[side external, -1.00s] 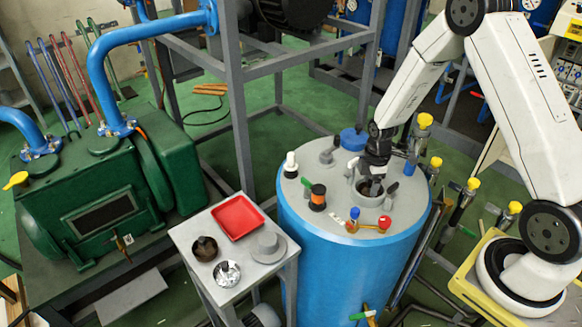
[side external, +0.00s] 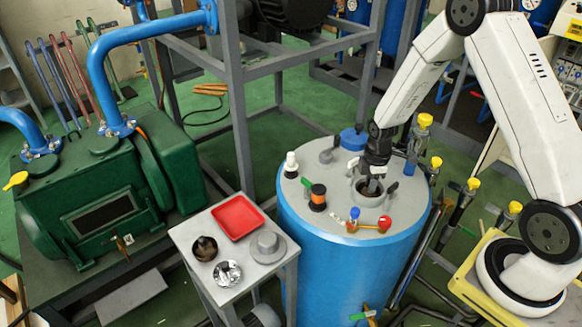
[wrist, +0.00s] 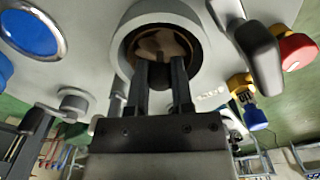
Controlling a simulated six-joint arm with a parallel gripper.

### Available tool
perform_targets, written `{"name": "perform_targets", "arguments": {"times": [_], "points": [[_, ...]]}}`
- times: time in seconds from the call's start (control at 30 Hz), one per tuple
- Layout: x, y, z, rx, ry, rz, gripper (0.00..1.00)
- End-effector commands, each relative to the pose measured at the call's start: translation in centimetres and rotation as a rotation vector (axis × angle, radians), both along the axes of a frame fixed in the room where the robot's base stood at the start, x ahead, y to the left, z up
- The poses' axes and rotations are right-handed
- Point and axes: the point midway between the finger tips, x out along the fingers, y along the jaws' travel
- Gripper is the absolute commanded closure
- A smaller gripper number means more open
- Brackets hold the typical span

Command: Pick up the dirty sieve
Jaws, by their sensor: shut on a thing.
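The dirty sieve (wrist: 150,47) is a brownish round piece inside the round grey port on top of the blue vessel. My gripper (side external: 373,184) points down into this port (side external: 357,195). In the wrist view, the two dark fingers of my gripper (wrist: 165,82) reach into the port opening and are shut on the sieve's dark handle. The fingers and the port rim hide part of the sieve. I cannot tell whether the sieve still rests on its seat.
A small table left of the blue vessel (side external: 340,270) carries a red tray (side external: 237,217), a dark brown cup-like piece (side external: 204,249), a shiny silver piece (side external: 228,273) and a grey lid (side external: 268,247). Valves and fittings, including a red knob (side external: 384,223), stand around the port.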

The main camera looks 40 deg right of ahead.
Motion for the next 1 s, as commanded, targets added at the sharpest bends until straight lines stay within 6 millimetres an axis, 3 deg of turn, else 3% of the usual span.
{"name": "perform_targets", "arguments": {"times": [0.27,0.8,1.0], "points": [[0.1,0.0,1.4,0.000,-0.002,0.000,1.00],[0.1,0.0,8.0,0.000,-0.002,0.000,1.00],[0.0,0.0,9.6,0.001,-0.001,0.000,1.00]]}}
